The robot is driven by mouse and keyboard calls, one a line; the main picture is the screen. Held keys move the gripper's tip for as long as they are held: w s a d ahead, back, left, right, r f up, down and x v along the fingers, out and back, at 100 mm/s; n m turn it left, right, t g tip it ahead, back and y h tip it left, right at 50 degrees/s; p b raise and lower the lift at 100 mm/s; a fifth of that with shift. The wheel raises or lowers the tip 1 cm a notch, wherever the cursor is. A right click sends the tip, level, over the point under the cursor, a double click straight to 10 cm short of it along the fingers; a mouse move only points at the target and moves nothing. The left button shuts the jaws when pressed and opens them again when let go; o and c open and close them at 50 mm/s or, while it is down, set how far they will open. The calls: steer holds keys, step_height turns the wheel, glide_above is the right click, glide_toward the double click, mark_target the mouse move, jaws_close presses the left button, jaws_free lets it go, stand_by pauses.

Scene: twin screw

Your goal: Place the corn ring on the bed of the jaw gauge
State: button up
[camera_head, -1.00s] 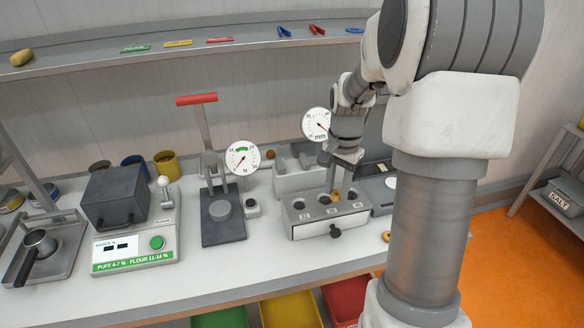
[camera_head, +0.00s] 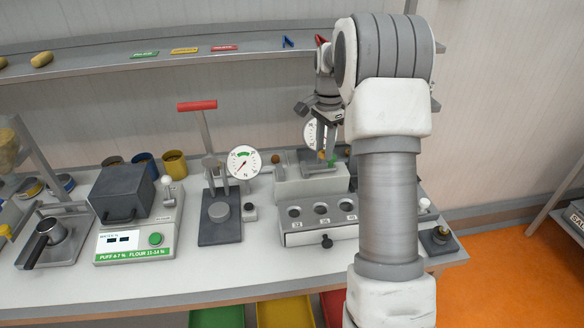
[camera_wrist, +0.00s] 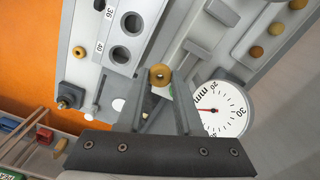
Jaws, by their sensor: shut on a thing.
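The corn ring (camera_wrist: 153,71) is a small yellow-orange ring with a dark hole. My gripper (camera_wrist: 162,88) is shut on it at the fingertips. In the head view my gripper (camera_head: 328,150) is at the jaw gauge (camera_head: 312,182), a pale grey block with a round white dial behind, partly hidden by my arm. The dial (camera_wrist: 220,108) reads "mm" in the wrist view, right of the fingers. The ring appears above the gauge's bed; I cannot tell whether it touches.
A grey block with labelled round holes (camera_head: 293,240) and a drawer knob stands in front of the gauge. A press with a red handle (camera_head: 197,105) and a second dial (camera_head: 243,162) stand to the left. Several small balls (camera_wrist: 277,28) sit on the gauge's far side.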

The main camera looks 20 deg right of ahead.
steer(key=p, duration=0.2)
glide_above(293, 174)
step_height(293, 174, down, 6)
steer(key=shift+w+a+r, duration=0.1)
steer(key=shift+f, duration=1.95)
steer(key=shift+f, duration=0.2)
steer(key=o, duration=0.9)
steer(key=shift+r, duration=0.1)
